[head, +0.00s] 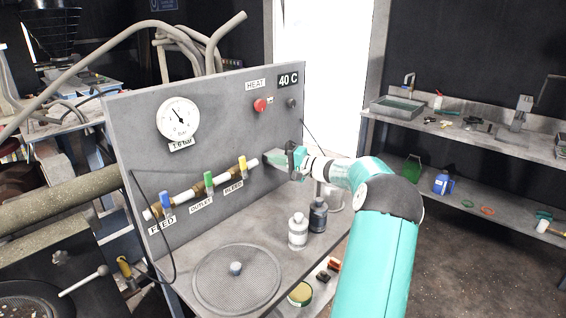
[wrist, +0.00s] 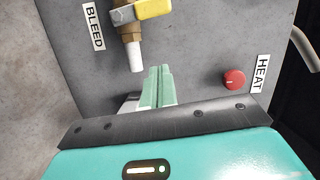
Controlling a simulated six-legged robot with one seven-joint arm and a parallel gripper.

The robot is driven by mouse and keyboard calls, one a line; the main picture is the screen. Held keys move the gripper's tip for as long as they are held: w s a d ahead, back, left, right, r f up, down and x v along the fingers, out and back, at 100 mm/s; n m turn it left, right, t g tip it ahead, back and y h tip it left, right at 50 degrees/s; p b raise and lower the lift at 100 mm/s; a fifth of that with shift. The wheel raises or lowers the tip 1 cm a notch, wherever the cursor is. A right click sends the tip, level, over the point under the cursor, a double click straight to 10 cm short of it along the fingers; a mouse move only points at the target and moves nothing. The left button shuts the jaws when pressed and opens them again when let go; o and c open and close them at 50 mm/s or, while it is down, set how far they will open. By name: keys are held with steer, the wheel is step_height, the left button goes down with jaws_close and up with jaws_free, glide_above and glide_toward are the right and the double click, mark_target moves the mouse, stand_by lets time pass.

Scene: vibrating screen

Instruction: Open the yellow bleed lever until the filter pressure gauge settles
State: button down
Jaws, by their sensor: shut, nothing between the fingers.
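The yellow bleed lever (head: 242,165) is on the right end of the white pipe on the grey panel, above the BLEED label. In the wrist view the yellow lever (wrist: 154,9) sits on a brass valve at the top, with a white pipe end below it. The pressure gauge (head: 178,118) is a round white dial on the panel's upper left, with a label reading 1.6 bar. My gripper (head: 272,157) is shut and empty, close to the panel and right of the lever. In the wrist view its fingertips (wrist: 157,72) are together, apart from the lever.
The blue feed lever (head: 165,200) and green outlet lever (head: 209,180) are left along the pipe. A red HEAT knob (head: 260,105) is above my gripper. Bottles (head: 298,230) and a round mesh screen (head: 236,279) sit on the bench below. A shelf bench (head: 460,125) stands at right.

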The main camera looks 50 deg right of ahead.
mark_target(244, 168)
steer(key=w+a, duration=0.4)
steer(key=a, duration=0.1)
steer(key=shift+w+a+f, duration=0.15)
steer(key=shift+w+f, duration=0.1)
steer(key=shift+f, duration=0.1)
